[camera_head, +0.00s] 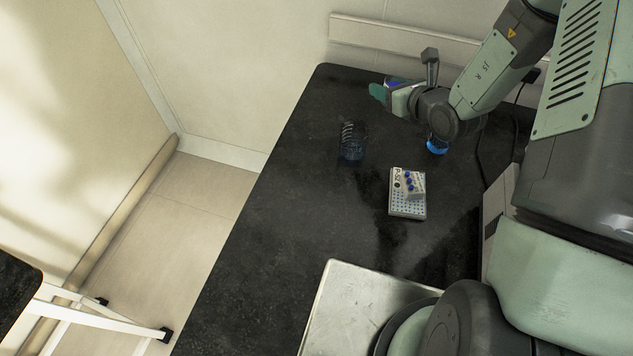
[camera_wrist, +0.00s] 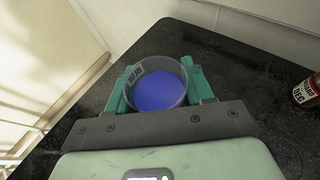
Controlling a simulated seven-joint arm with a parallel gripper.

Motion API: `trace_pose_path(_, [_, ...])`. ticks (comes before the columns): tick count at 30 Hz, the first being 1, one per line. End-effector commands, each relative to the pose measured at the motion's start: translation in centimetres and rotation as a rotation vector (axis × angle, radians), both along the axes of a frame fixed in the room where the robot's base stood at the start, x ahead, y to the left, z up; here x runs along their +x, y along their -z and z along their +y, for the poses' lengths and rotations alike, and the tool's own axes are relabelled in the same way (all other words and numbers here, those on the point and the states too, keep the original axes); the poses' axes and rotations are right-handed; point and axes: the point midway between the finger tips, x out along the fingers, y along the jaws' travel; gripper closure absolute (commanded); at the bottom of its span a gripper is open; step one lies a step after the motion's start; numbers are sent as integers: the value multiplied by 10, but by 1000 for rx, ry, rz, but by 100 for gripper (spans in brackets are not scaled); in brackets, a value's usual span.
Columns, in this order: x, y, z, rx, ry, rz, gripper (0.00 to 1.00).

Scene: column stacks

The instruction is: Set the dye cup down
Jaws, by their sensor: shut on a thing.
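The dye cup (camera_wrist: 158,86) is a clear round cup with a dark printed label and blue-violet liquid inside. In the wrist view it sits between the two green fingers of my gripper (camera_wrist: 160,88), which is shut on it. In the head view my gripper (camera_head: 385,92) is over the far end of the black table (camera_head: 280,235). Only a small violet patch of the cup (camera_head: 392,84) shows there; the rest is hidden by the gripper. I cannot tell whether the cup's base touches the table.
A clear ribbed container with a bluish base (camera_head: 352,143) stands left of a white P-50 rack (camera_head: 407,193) with blue-topped pieces. A blue object (camera_head: 437,147) is partly hidden below my arm. A labelled brown bottle (camera_wrist: 307,90) is at the wrist view's right edge.

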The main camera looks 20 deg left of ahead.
Motion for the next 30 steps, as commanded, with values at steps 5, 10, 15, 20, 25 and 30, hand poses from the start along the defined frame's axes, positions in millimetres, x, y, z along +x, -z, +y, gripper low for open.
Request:
trace_pose_path(5, [-37, 1, 42, -4, -193, 3, 80])
trace_pose_path(10, [-94, 1, 88, -3, -449, 5, 80])
trace_pose_path(15, [-143, 0, 114, 2, -653, 2, 80])
trace_pose_path(20, [-175, -2, 127, 8, -782, -1, 80])
trace_pose_path(25, [-189, 12, 131, 13, -835, 2, 80])
trace_pose_path(30, [-188, 33, 130, 11, -832, 1, 80])
